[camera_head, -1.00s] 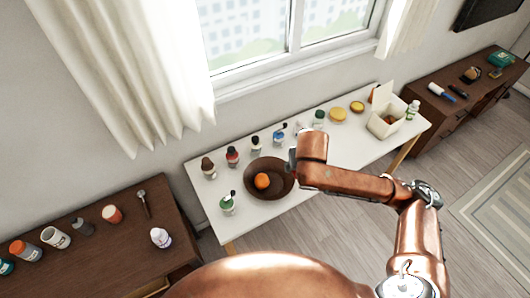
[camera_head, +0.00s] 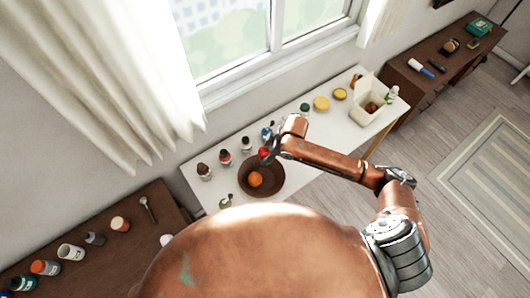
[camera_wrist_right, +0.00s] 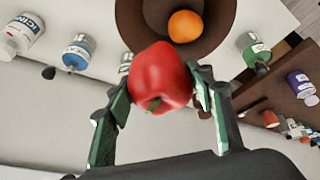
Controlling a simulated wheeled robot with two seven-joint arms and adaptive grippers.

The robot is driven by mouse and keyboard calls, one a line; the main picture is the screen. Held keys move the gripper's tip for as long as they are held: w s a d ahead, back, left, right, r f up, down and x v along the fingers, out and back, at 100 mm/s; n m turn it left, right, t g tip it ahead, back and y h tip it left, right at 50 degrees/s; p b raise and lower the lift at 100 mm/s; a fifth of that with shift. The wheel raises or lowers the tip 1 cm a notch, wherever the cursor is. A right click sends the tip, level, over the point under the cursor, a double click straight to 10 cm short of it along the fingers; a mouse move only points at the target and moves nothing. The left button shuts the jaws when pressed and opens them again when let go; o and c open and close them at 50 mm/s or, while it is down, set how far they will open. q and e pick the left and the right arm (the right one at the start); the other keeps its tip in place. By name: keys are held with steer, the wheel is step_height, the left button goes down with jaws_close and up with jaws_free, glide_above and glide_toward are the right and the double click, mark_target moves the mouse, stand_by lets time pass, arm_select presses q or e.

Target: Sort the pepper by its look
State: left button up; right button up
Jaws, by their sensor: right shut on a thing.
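A red pepper (camera_wrist_right: 160,78) with a green stem is held between the two fingers of my right gripper (camera_wrist_right: 158,95) in the right wrist view. In the head view the red pepper (camera_head: 264,152) shows at the tip of my right gripper (camera_head: 268,156), by the far right rim of a brown bowl (camera_head: 270,191). An orange round fruit (camera_head: 255,179) lies in the bowl. The bowl (camera_wrist_right: 218,40) and the orange fruit (camera_wrist_right: 185,26) also show in the right wrist view, beyond the pepper. My left gripper is not in view.
Several small bottles stand along the white table's back, including a red-labelled one (camera_head: 225,158). A green-labelled bottle (camera_head: 226,201) stands left of the bowl. Yellow items (camera_head: 321,104) and a white open box (camera_head: 368,104) are at the right. Dark cabinets flank the table.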

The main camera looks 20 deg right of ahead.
steer(key=n+p, duration=0.2)
steer(key=s+a+f+n+g+p, duration=0.1)
steer(key=p, duration=0.1)
steer(key=shift+s+f+n+y, duration=0.2)
steer(key=shift+s+n+y, duration=0.1)
steer(key=shift+n+y, duration=0.1)
steer(key=shift+s+f+n+g+p, duration=0.1)
steer(key=shift+f+n+g+p, duration=0.2)
steer(key=shift+p, duration=0.15)
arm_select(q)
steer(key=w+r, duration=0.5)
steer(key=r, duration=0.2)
arm_select(e)
steer(key=shift+f, duration=0.25)
steer(key=shift+s+a+f, duration=0.1)
steer(key=shift+f, duration=0.15)
arm_select(q)
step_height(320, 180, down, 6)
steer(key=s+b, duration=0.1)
steer(key=b, duration=0.5)
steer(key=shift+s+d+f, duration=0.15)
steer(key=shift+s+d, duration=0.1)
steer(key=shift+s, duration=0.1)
arm_select(e)
step_height(320, 180, down, 6)
steer(key=shift+r, duration=0.15)
